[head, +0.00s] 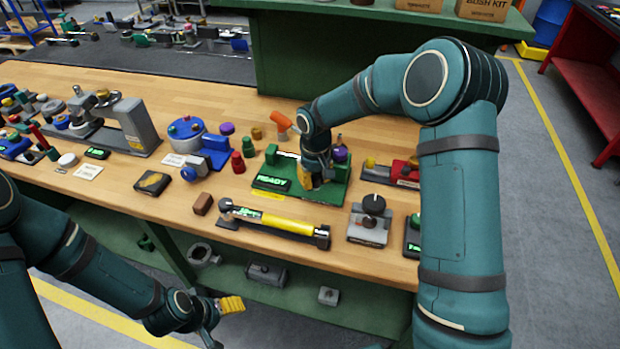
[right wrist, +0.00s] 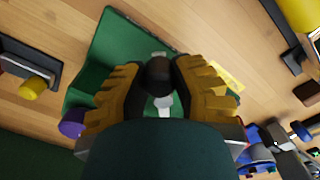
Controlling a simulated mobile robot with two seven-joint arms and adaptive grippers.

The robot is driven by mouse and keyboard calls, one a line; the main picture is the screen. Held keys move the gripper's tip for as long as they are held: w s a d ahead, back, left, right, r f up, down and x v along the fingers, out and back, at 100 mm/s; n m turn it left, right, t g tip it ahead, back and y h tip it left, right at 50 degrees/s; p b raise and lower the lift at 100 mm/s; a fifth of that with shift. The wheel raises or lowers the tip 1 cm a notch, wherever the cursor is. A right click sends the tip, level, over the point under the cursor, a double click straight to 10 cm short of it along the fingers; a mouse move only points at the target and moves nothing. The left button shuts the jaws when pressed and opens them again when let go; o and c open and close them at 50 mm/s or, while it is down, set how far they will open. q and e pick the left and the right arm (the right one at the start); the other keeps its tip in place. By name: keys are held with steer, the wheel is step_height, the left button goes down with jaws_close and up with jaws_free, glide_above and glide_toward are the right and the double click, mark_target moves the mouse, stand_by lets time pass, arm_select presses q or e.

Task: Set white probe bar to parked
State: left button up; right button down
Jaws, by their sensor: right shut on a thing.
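The green fixture (head: 335,190) stands on the wooden bench, with a lit display (head: 271,183) reading READY. My right gripper (head: 312,180) reaches down onto it. In the right wrist view its yellow-padded fingers (right wrist: 158,80) are shut on a dark round knob (right wrist: 158,72). A short white piece (right wrist: 162,104), which looks like part of the white probe bar, shows just below the knob between the fingers. The rest of the bar is hidden by the gripper. My left gripper (head: 219,317) hangs in front of the bench, away from the fixture; its opening is unclear.
A purple knob (head: 340,154) is at the fixture's right side, and an orange handle (head: 281,121) is behind it. A yellow cylinder device (head: 275,223) lies in front. A grey unit with a black knob (head: 371,217) stands to the right.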

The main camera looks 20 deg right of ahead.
steer(key=n, duration=0.1)
steer(key=d+n, duration=0.1)
steer(key=shift+w+d+n, duration=0.1)
steer(key=shift+w+n, duration=0.05)
steer(key=shift+n, duration=0.25)
steer(key=shift+w+d+n+p, duration=0.15)
steer(key=shift+d+n+p, duration=0.15)
steer(key=shift+n, duration=0.55)
steer(key=shift+w+d+n+p, duration=0.15)
steer(key=shift+d+n+p, duration=0.15)
steer(key=shift+n, duration=0.55)
steer(key=c, duration=0.7)
jaws_free()
steer(key=shift+w+a, duration=0.1)
step_height(320, 180, up, 12)
